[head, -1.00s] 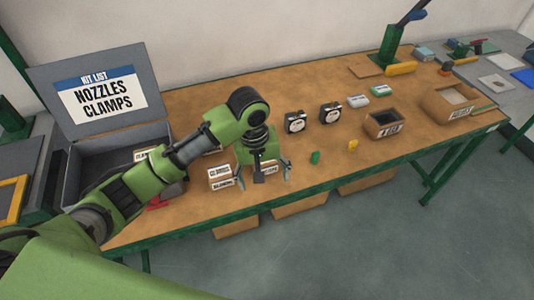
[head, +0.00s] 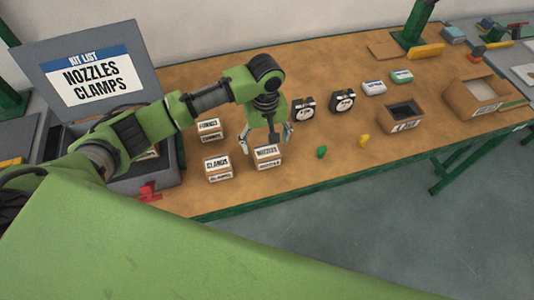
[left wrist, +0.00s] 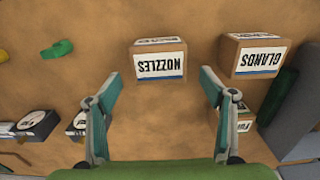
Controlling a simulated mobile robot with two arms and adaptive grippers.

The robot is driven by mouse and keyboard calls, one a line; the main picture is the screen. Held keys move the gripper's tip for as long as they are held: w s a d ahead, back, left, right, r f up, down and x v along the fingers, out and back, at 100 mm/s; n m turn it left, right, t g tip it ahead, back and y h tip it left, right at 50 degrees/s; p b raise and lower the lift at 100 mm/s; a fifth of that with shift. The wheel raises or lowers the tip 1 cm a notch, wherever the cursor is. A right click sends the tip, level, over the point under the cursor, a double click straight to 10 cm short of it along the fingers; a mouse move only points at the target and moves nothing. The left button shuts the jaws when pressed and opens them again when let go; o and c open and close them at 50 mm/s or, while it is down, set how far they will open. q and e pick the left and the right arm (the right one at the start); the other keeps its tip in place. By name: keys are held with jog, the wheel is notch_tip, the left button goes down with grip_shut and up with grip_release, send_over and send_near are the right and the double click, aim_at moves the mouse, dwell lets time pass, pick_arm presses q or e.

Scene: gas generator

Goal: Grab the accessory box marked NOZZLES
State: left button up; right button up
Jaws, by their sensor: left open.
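The NOZZLES box (head: 267,157) is a small brown carton with a white label, standing on the workbench near its front edge. In the left wrist view the NOZZLES box (left wrist: 159,62) stands ahead of the fingertips, roughly between their lines, with its label upside down. My left gripper (head: 269,140) is open and empty, just behind the box in the head view. In the left wrist view its two fingers (left wrist: 160,82) are spread wide, with bare bench between them. My right gripper is not in view.
A box marked GLANDS (head: 218,168) stands left of the NOZZLES box, and another labelled box (head: 209,131) behind it. The grey kit case (head: 168,172) is at the left. A green piece (head: 321,152) and a yellow piece (head: 364,141) lie to the right.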

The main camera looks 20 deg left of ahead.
aim_at(266, 150)
pick_arm(q)
jog(key=shift+s+f+p, duration=0.15)
jog(key=shift+f+p, duration=0.3)
jog(key=shift+f, duration=0.4)
notch_tip(266, 150, down, 2)
jog(key=shift+d+f, duration=0.1)
jog(key=shift+f, duration=0.15)
jog(key=shift+f+p, duration=0.3)
jog(key=shift+f, duration=0.2)
jog(key=c, duration=1.2)
jog(key=shift+c, duration=0.6)
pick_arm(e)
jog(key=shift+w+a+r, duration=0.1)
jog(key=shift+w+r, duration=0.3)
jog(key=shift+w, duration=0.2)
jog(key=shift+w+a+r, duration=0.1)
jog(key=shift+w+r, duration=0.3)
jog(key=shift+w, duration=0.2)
